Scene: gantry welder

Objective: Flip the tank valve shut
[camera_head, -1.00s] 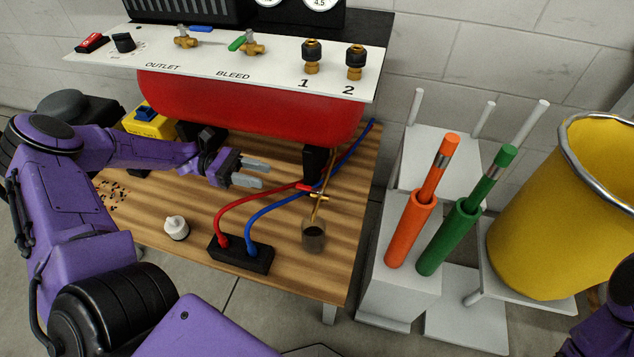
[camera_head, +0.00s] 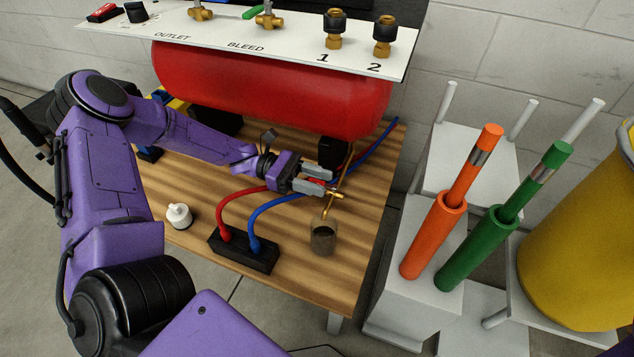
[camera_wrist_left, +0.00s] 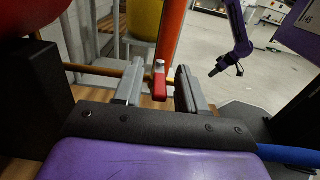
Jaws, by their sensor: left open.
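The tank valve's red lever (camera_wrist_left: 159,85) shows in the left wrist view, between the two grey fingers with a gap on each side. In the head view its brass body (camera_head: 337,194) sits on a thin brass pipe below the red tank (camera_head: 270,90), and the lever is mostly hidden by the fingers. My left gripper (camera_head: 327,182) is open beside the valve, its fingers on both sides of the lever. It also shows in the left wrist view (camera_wrist_left: 160,82). A purple arm of mine shows at the upper right there; its jaws cannot be made out.
A small cup (camera_head: 323,239) stands under the pipe. A black block (camera_head: 243,251) with red and blue hoses lies in front of the gripper. A white bottle (camera_head: 179,215) stands left on the wooden table (camera_head: 290,280). Orange (camera_head: 433,235) and green tubes stand right.

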